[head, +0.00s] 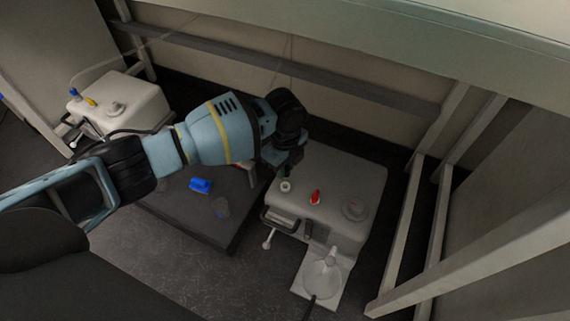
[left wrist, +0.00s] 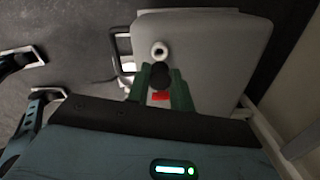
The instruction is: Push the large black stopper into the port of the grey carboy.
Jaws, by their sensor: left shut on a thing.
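The grey carboy (head: 340,185) stands at the right of the head view and fills the upper middle of the left wrist view (left wrist: 210,50). Its open port (head: 285,186) is a pale raised ring near its left edge; the ring also shows in the left wrist view (left wrist: 159,48). My left gripper (head: 287,168) is over the carboy's back left part, close to the port. Its green fingers are shut on the large black stopper (left wrist: 161,75), which appears beside the port ring, not in it. The stopper's lower end is hidden. My right gripper is not in view.
A red fitting (head: 316,197) and a round cap (head: 354,210) are on the carboy's top. A white stand with a funnel (head: 322,279) is in front. A dark platform (head: 190,225) holds a blue item (head: 201,185). Another white carboy (head: 135,98) stands back left. Frame posts (head: 425,225) border the right.

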